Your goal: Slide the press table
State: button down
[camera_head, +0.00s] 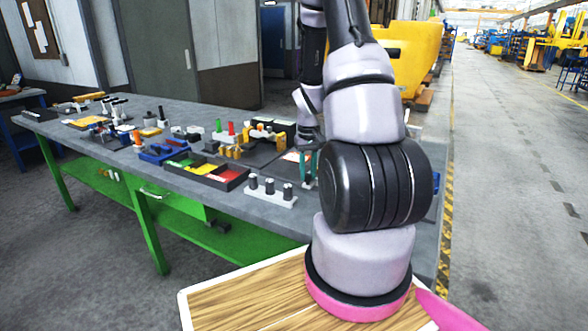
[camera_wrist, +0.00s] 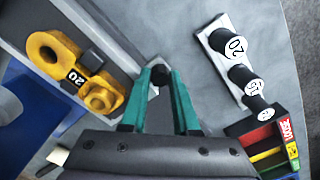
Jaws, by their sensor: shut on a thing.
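My gripper (camera_wrist: 160,82) has teal fingers closed around a small black knob (camera_wrist: 160,74) in the wrist view. The knob sits at the edge of a pale flat plate (camera_wrist: 122,72), which looks like the press table. In the head view my gripper (camera_head: 309,165) is low over the workbench, partly hidden by my arm. The pale plate (camera_head: 292,156) shows only in part there, beside the teal fingers.
A white holder (camera_head: 268,193) with three black cylinders stands near the bench's front edge. It also shows at right in the wrist view (camera_wrist: 222,62). A black tray of green, yellow and red bins (camera_head: 205,172) is beside it. Several small parts crowd the bench (camera_head: 180,115) farther left.

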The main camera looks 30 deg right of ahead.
jog(key=shift+s+d, duration=0.5)
jog(key=shift+s, duration=0.2)
jog(key=c, duration=0.7)
grip_release()
jog(key=shift+o, duration=0.2)
notch_tip(320, 180, up, 11)
jog(key=shift+f, duration=0.1)
